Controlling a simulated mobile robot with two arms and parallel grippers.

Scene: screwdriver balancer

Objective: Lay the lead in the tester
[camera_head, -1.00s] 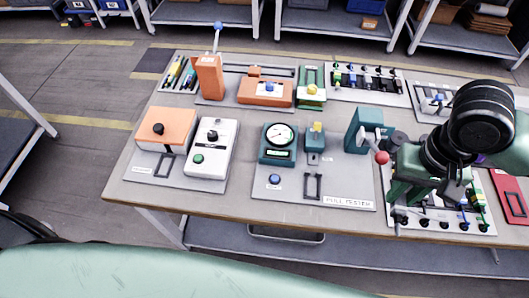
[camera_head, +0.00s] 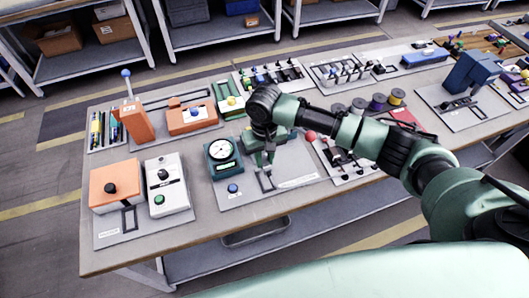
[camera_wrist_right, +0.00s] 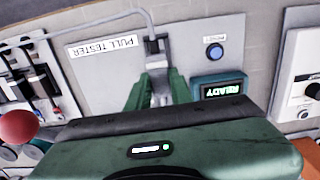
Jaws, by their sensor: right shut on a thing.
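The pull tester is a grey plate (camera_head: 235,195) with a green dial gauge (camera_head: 221,150), a blue button (camera_head: 233,188) and a dark slot outline. My right gripper (camera_head: 265,155) is over this plate, just right of the gauge, and hides the tester's middle. In the right wrist view its green fingers (camera_wrist_right: 160,92) are shut on the lead, mostly hidden between them. A thin grey cable (camera_wrist_right: 90,20) curves to a dark end piece (camera_wrist_right: 152,46) just beyond the fingertips. I cannot tell whether the lead touches the tester. The tester's display (camera_wrist_right: 220,88) reads READY. My left gripper is out of view.
An orange box (camera_head: 115,180) and a white box (camera_head: 168,185) stand left of the tester. A red ball knob (camera_head: 311,135) is close to the right of my gripper. Racks of small parts (camera_head: 270,74) line the back. The table's front edge is clear.

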